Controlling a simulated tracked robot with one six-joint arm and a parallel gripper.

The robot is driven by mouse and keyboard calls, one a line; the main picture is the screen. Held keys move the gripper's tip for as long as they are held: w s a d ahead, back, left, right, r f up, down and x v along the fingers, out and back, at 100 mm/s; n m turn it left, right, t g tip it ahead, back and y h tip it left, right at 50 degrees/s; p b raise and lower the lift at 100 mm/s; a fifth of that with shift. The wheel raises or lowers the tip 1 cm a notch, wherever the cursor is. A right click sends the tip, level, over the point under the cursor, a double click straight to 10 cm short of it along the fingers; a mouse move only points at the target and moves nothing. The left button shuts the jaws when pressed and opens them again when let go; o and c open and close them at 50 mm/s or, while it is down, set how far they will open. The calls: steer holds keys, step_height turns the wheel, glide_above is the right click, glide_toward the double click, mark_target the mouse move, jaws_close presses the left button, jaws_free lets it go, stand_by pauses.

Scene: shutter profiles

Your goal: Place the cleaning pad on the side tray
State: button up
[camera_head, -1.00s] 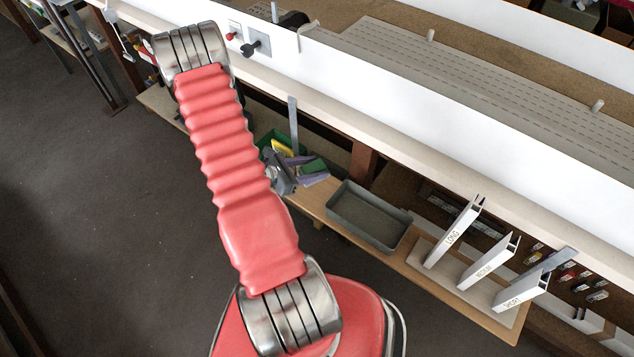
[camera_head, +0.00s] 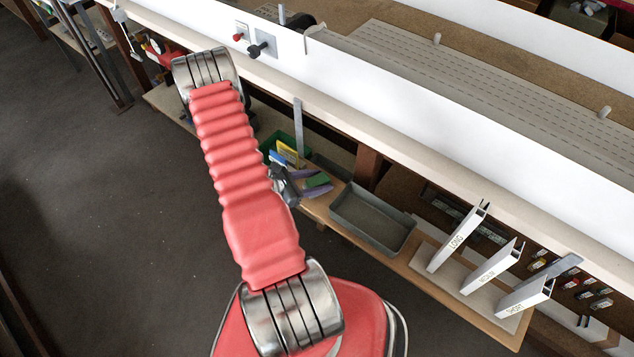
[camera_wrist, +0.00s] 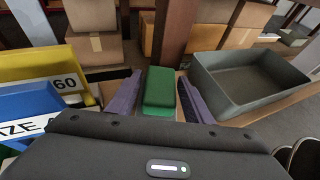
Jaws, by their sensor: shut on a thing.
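The cleaning pad is a green block (camera_wrist: 160,88) held between the two purple fingers of my gripper (camera_wrist: 160,97) in the wrist view. The side tray is a grey, shallow, empty tray (camera_head: 338,218) on the wooden shelf, to the right of my gripper. It also shows at the right in the wrist view (camera_wrist: 222,95). The pad is apart from the tray, outside its left wall. I cannot tell its exact height above the shelf.
White upright profiles marked LONG (camera_head: 457,238), MEDIUM and SHORT stand right of the tray. Cardboard boxes (camera_wrist: 95,47) are behind. The bench overhangs above.

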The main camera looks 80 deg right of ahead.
steer(key=shift+f, duration=0.4)
steer(key=o, duration=1.1)
steer(key=shift+w+a+r, duration=0.25)
steer(key=shift+w+a, duration=0.05)
steer(key=shift+w, duration=0.1)
steer(key=v, duration=1.1)
steer(key=shift+w, duration=0.1)
